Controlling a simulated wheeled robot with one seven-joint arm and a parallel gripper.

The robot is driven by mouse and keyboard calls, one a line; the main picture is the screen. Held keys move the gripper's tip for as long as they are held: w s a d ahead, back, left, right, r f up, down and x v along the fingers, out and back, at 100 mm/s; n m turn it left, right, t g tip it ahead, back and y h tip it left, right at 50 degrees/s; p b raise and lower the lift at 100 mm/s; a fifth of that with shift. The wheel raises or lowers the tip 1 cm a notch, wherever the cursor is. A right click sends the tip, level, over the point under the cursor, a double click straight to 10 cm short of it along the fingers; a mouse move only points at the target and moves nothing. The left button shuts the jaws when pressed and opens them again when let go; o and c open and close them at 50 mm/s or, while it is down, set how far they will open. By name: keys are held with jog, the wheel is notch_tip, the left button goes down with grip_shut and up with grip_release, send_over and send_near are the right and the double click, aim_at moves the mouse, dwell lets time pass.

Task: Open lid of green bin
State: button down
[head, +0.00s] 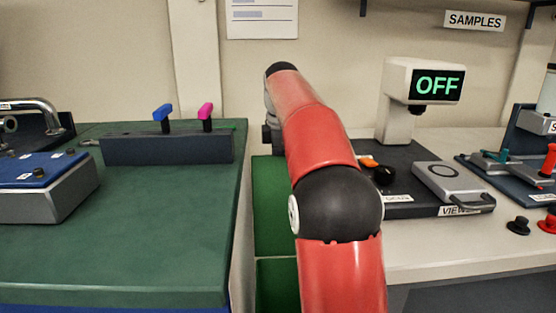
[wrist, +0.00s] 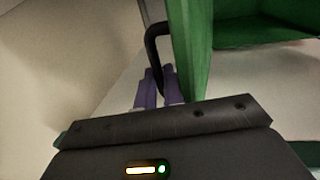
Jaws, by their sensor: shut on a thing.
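The green bin (head: 270,205) stands in the gap between the green-topped table and the white bench. My arm covers much of it in the head view. In the wrist view, a green panel (wrist: 187,45) stands close beside my gripper (wrist: 158,88), with another green surface (wrist: 260,28) to its right. A black curved handle (wrist: 154,45) runs down between my purple fingers. My gripper is shut on this handle. In the head view my gripper is hidden behind my arm. I cannot tell how far the lid is raised.
The green-topped table (head: 150,245) with a dark block (head: 168,149) bearing blue and pink levers is on the left. The white bench (head: 425,262) on the right holds a viewer (head: 448,182) and a display reading OFF (head: 437,86). A wall stands behind.

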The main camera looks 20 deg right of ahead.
jog(key=shift+w+d+f, duration=0.1)
jog(key=shift+w+d, duration=0.05)
jog(key=shift+w, duration=0.15)
jog(key=c, duration=1.5)
grip_release()
jog(key=shift+f, duration=0.15)
notch_tip(320, 180, up, 9)
jog(key=s, duration=0.1)
jog(key=shift+s+a+f+p, duration=0.15)
jog(key=shift+s+a+p, duration=0.2)
